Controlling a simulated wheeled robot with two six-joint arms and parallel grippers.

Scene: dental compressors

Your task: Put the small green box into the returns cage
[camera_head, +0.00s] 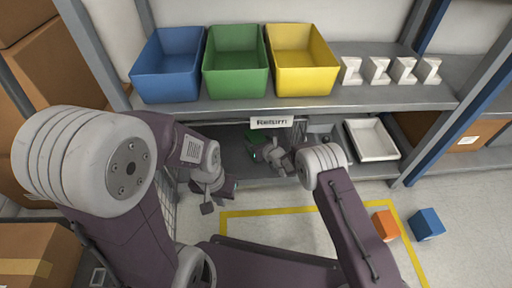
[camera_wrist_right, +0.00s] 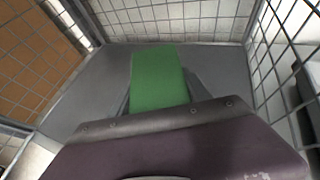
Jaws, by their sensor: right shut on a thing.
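The small green box (camera_wrist_right: 160,78) is between the fingers of my right gripper (camera_wrist_right: 158,92), which is shut on it. The right wrist view shows wire mesh walls of the returns cage (camera_wrist_right: 185,22) around the box, with a grey floor beyond it. I cannot tell whether the box touches that floor. In the head view, my right gripper (camera_head: 262,154) is below the returns sign (camera_head: 285,122), and my arm partly hides the box. My left gripper (camera_head: 219,198) is lower and to the left, with nothing visible in it; its jaw gap is unclear.
Blue (camera_head: 168,80), green (camera_head: 236,80) and yellow (camera_head: 303,78) bins stand on the upper shelf beside several white blocks (camera_head: 378,70). A white tray (camera_head: 372,140) is on the lower shelf. An orange cube (camera_head: 386,225) and a blue cube (camera_head: 427,224) lie on the floor at right.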

